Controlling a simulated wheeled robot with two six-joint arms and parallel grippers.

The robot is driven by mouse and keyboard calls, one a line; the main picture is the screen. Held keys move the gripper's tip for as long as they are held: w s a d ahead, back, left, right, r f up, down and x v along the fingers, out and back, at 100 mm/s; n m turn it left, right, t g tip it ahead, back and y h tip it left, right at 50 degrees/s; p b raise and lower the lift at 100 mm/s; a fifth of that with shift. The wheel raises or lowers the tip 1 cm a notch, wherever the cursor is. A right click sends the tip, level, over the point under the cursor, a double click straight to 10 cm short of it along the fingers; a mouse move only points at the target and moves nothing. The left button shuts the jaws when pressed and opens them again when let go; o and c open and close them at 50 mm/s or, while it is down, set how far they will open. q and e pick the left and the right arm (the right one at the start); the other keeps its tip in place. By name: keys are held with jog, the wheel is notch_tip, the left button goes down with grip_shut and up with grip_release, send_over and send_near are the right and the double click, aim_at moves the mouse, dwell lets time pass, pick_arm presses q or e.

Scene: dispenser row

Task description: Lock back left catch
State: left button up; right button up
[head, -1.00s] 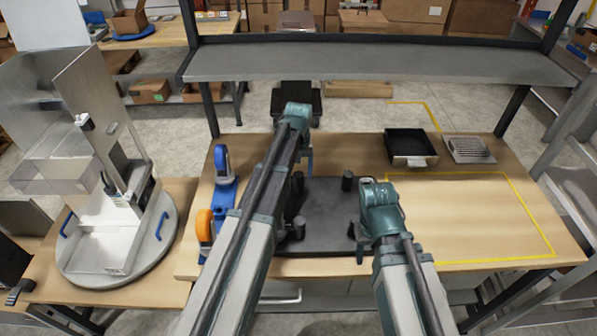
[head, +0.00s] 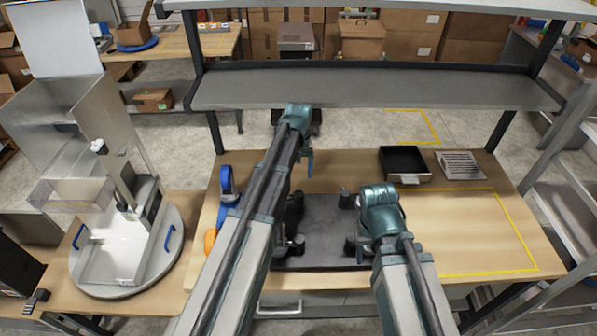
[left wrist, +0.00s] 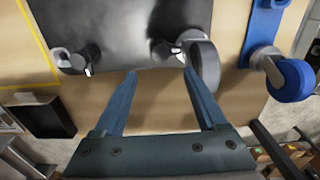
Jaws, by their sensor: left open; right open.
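A dark plate (head: 325,225) lies on the wooden bench, with short post-like catches near its corners. The back right catch (head: 345,198) stands clear; the front left catch (head: 298,244) is partly visible. The back left catch is largely hidden by my left arm in the head view. In the left wrist view this catch (left wrist: 168,50) has a grey rounded part (left wrist: 205,65) beside it. My left gripper (left wrist: 160,74) is open at the plate's back edge, its right finger near or against that catch. My right gripper (head: 360,254), mostly hidden, is open over the plate's front right area.
A black tray (head: 404,164) and a grilled block (head: 461,164) sit at the back right. A shelf (head: 370,90) spans above the bench. The yellow-outlined area (head: 455,230) is clear.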

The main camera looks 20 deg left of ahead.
pick_arm(q)
notch_tip(320, 180, up, 4)
jog(key=p, duration=0.2)
jog(key=shift+p, duration=0.4)
pick_arm(e)
notch_tip(320, 180, up, 4)
jog(key=shift+r, duration=0.1)
